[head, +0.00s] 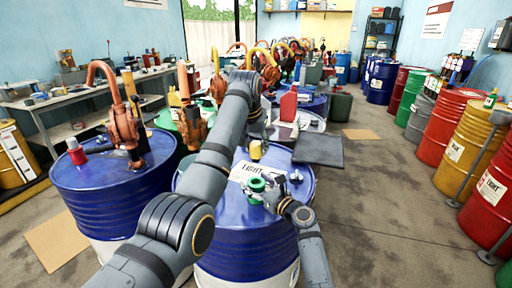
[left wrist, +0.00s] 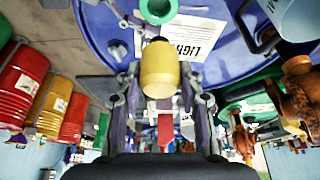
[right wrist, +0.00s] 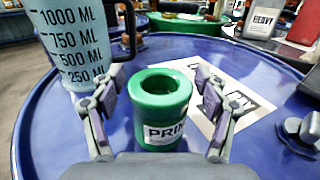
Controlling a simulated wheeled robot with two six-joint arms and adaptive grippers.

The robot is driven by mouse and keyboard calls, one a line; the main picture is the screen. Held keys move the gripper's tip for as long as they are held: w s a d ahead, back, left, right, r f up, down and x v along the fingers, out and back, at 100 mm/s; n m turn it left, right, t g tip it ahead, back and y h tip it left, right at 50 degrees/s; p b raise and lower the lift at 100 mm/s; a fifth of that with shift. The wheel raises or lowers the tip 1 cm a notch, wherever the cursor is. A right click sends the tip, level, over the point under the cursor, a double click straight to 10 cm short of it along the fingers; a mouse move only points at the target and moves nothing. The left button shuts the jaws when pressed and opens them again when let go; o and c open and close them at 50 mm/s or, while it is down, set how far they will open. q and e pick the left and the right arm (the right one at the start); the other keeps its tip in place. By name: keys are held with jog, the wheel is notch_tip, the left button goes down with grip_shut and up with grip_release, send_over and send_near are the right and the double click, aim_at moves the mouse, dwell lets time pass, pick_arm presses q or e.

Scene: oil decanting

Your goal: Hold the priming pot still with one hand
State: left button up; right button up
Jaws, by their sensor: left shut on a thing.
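The priming pot is a small green open-topped cup (right wrist: 163,112) with a white label, upright on the blue drum lid (right wrist: 60,135). It also shows in the head view (head: 256,185) and at the top of the left wrist view (left wrist: 158,9). My right gripper (right wrist: 162,100) has its fingers on either side of the pot, with gaps between pads and pot. My left gripper (left wrist: 160,98) is shut on a yellow bottle (left wrist: 160,68) above the drum; the bottle shows in the head view too (head: 256,150).
A measuring jug (right wrist: 75,45) with a dark handle stands close left of the pot in the right wrist view. The drum lid has a white label and a metal fitting (right wrist: 300,130). Another blue drum (head: 110,190) with a pump stands to the left.

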jog(key=shift+o, duration=0.2)
jog(key=v, duration=1.2)
jog(key=shift+s, duration=0.1)
